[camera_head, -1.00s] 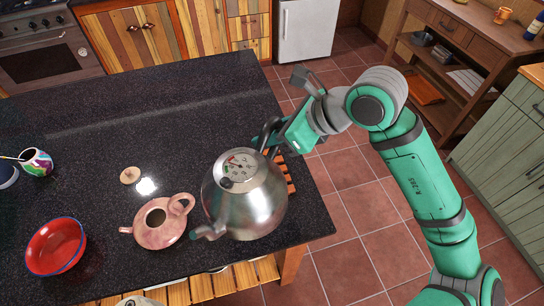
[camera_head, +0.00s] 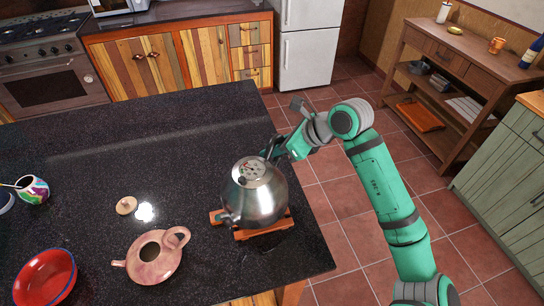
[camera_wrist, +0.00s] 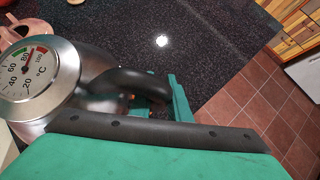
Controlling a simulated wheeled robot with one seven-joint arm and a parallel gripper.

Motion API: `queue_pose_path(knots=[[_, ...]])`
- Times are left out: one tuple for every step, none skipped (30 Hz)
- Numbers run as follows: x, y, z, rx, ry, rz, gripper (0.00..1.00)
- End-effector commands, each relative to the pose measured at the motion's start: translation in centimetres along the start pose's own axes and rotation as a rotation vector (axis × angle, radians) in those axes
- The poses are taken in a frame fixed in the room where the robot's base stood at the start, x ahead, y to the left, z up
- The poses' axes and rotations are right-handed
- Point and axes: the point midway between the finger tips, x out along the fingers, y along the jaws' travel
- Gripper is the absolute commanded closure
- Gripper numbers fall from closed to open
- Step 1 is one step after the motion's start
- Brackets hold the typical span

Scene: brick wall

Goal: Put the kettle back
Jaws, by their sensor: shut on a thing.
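The kettle (camera_head: 262,203) is round polished steel with a dial thermometer on its lid and a black handle. It is upright over an orange-brown slatted wooden trivet (camera_head: 246,235) near the counter's right edge. Its spout points to the lower left. I cannot tell whether its base touches the trivet. My gripper (camera_head: 277,149) is shut on the handle at the kettle's far right side. In the wrist view the kettle's lid and dial (camera_wrist: 38,78) are at the left, and the handle (camera_wrist: 135,80) runs between my green fingers (camera_wrist: 178,102). The kettle hides most of the trivet.
A pink clay teapot (camera_head: 155,258) stands left of the kettle, with its round lid (camera_head: 126,205) lying off it. A red bowl (camera_head: 46,278) and a painted cup (camera_head: 33,189) are farther left. The dark counter (camera_head: 150,130) behind the kettle is clear.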

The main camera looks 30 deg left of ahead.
Motion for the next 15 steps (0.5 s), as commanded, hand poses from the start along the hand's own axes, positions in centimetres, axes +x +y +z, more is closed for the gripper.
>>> queue_pose_path(knots=[[0.4, -0.3, -0.1, 0.003, -0.003, 0.002, 1.00], [0.6, -0.4, -0.2, 0.004, -0.003, 0.003, 1.00], [0.9, -0.6, -0.2, 0.002, -0.003, 0.003, 1.00], [1.0, -0.7, -0.3, 0.001, -0.003, 0.003, 1.00], [1.1, -0.7, -0.3, 0.000, -0.003, 0.003, 1.00], [1.2, -0.8, -0.4, 0.000, -0.003, 0.002, 1.00], [1.2, -0.9, -0.4, 0.000, -0.003, 0.002, 1.00], [1.3, -0.9, -0.4, 0.000, -0.003, 0.002, 1.00], [1.5, -1.1, -0.5, 0.001, -0.003, 0.002, 1.00], [1.6, -1.2, -0.6, 0.001, -0.002, 0.002, 1.00], [1.9, -1.4, -0.7, 0.002, -0.002, 0.002, 1.00], [2.2, -1.6, -0.9, 0.003, -0.002, 0.003, 1.00], [2.5, -1.6, -1.1, 0.002, -0.003, 0.003, 1.00], [2.7, -1.6, -1.4, 0.003, -0.004, 0.004, 1.00], [3.1, -1.5, -1.8, 0.003, -0.004, 0.004, 1.00]])
